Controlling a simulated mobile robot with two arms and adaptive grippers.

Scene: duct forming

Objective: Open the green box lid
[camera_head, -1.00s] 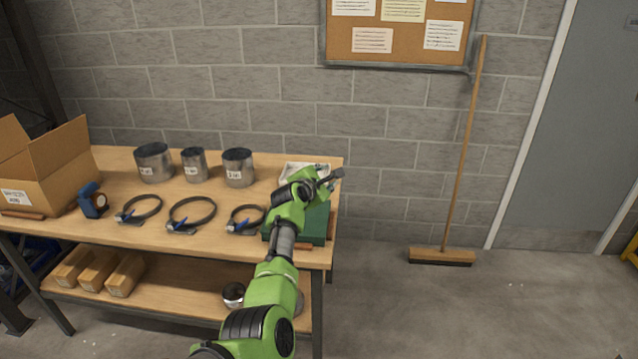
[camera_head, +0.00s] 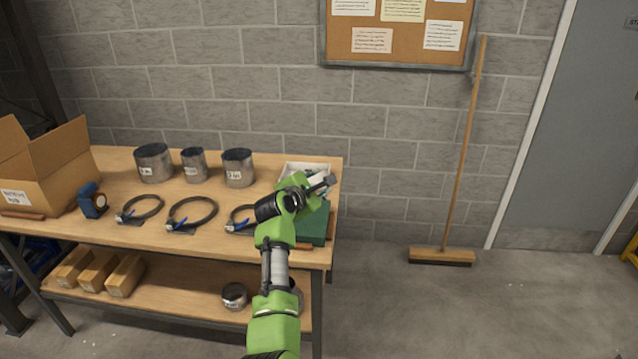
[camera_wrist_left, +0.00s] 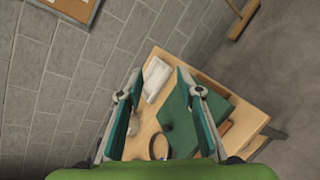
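The green box (camera_head: 314,228) stands at the right end of the workbench, its lid down as far as I can see. My left arm hides part of it in the head view. In the left wrist view the green box (camera_wrist_left: 176,112) shows between and behind the fingers, some way below them. My left gripper (camera_head: 328,183) is above the box's back part in the head view. In the left wrist view the left gripper (camera_wrist_left: 160,90) has its two fingers wide apart with nothing between them. My right gripper is not in either view.
A white tray (camera_head: 296,168) sits behind the box. Metal duct pieces (camera_head: 238,168) and several ring clamps (camera_head: 192,213) lie to the left on the workbench (camera_head: 125,172). A cardboard box (camera_head: 50,165) stands at the far left. A broom (camera_head: 440,257) leans on the wall at right.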

